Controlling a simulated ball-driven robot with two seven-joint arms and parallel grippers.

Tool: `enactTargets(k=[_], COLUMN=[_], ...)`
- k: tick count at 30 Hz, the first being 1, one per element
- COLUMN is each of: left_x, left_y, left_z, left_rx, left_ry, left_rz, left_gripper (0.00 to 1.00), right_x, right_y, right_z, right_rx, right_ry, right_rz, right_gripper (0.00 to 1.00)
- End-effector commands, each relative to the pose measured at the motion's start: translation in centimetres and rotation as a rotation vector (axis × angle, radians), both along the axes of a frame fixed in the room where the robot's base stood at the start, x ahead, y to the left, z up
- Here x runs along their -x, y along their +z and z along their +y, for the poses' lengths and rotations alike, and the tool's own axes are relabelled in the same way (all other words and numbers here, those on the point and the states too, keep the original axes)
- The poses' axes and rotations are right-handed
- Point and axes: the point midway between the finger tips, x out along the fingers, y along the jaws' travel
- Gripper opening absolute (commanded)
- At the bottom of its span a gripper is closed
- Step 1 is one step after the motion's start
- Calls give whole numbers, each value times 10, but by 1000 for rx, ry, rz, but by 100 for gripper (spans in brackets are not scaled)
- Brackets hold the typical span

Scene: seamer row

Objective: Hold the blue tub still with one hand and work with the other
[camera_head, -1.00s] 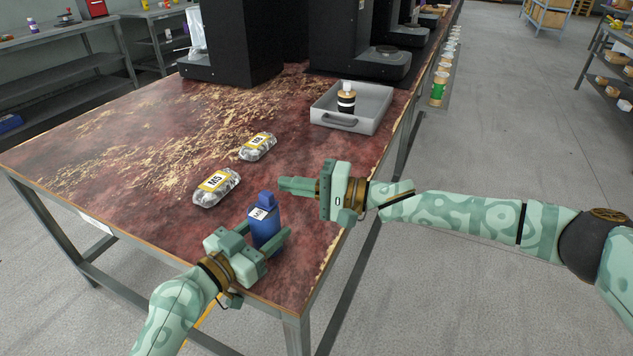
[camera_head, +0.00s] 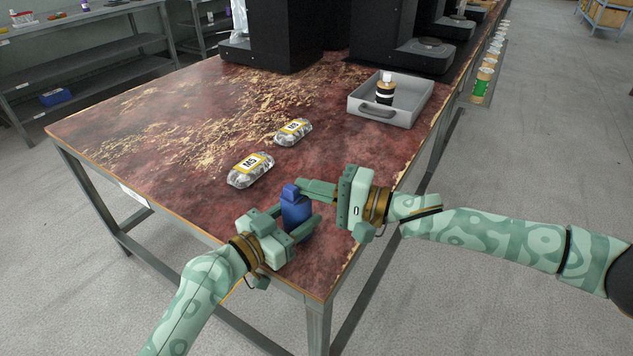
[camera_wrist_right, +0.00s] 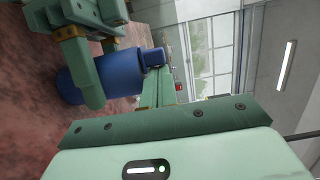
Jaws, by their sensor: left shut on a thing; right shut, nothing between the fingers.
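The blue tub (camera_head: 296,209), an upright bottle shape with a narrower blue top, stands near the front corner of the worn red table (camera_head: 190,135). My left gripper (camera_head: 298,224) is shut around the tub's body from the front left. My right gripper (camera_head: 303,187) is shut and empty, its fingertips beside the right of the tub's top; I cannot tell whether they touch. In the right wrist view the tub (camera_wrist_right: 122,72) lies sideways in the picture, with a left gripper finger (camera_wrist_right: 86,80) across it and my right fingers (camera_wrist_right: 158,88) close to its top.
Two clear packs with yellow-edged labels, one marked M5 (camera_head: 250,170) and one farther back (camera_head: 293,132), lie behind the tub. A grey tray (camera_head: 408,112) holds a dark bottle with a white cap (camera_head: 386,88). Black machines (camera_head: 280,35) stand at the back. The table's left part is clear.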

Motion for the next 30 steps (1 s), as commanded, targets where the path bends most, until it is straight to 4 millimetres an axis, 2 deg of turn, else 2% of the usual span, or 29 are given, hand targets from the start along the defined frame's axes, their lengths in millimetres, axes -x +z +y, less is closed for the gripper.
enactTargets(k=[10, 16, 24, 30], left_x=[0, 0, 0, 0], left_y=[0, 0, 0, 0], left_z=[0, 0, 0, 0], left_rx=[1, 0, -1, 0], left_ry=[1, 1, 0, 0], left_rz=[1, 0, 1, 0], left_gripper=[26, 26, 26, 26], right_x=[-5, -34, -5, 8], right_y=[0, 1, -1, -1], right_z=[-4, -27, -84, -109], right_rx=[-1, 2, 1, 0], right_ry=[3, -2, -2, 0], right_rz=[0, -2, 2, 1], right_gripper=[0, 0, 0, 0])
